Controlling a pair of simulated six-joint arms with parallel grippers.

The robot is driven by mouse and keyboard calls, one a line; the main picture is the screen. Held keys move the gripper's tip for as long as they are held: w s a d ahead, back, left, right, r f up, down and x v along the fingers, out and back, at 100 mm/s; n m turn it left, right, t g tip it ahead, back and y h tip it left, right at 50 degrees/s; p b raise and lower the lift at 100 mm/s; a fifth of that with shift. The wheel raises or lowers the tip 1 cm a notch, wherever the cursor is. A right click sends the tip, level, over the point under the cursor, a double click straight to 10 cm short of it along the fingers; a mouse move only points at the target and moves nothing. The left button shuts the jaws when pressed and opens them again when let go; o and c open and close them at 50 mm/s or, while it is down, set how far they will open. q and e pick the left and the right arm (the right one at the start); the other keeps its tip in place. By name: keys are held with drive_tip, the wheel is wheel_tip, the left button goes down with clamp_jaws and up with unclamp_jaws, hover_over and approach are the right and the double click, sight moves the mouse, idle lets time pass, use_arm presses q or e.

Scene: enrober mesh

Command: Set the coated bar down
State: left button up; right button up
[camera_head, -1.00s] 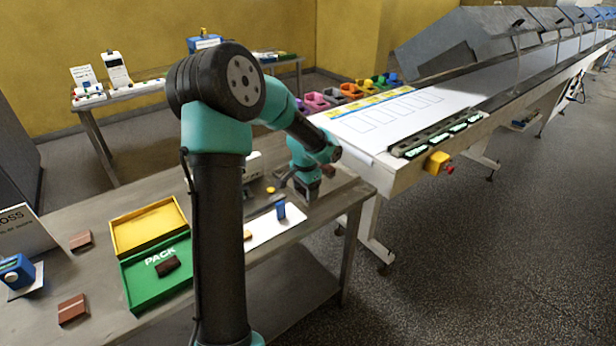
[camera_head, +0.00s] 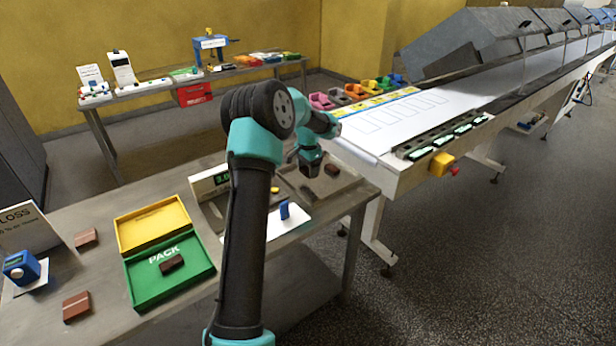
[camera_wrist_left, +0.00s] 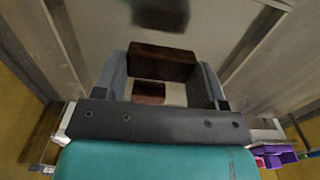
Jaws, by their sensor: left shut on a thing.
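My left gripper (camera_head: 311,172) is over the far right part of the near table. In the left wrist view it (camera_wrist_left: 160,80) is shut on a brown coated bar (camera_wrist_left: 160,62), which sits between its two grey fingers. A second small brown piece (camera_wrist_left: 148,92) shows below the held bar in that view. In the head view, the held bar is hard to make out. A dark brown bar (camera_head: 332,170) lies just right of the gripper, in a shallow grey-brown tray (camera_head: 345,184). My right gripper is not in view.
A white board (camera_head: 290,222) with a blue item is near the gripper. The conveyor (camera_head: 400,115) stands right.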

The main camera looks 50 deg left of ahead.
sight(308, 182)
use_arm(q)
drive_tip(key=shift+f, duration=1.75)
drive_tip(key=shift+f, duration=0.15)
drive_tip(key=o, duration=0.7)
wheel_tip(308, 182, up, 12)
drive_tip(key=shift+r, duration=0.15)
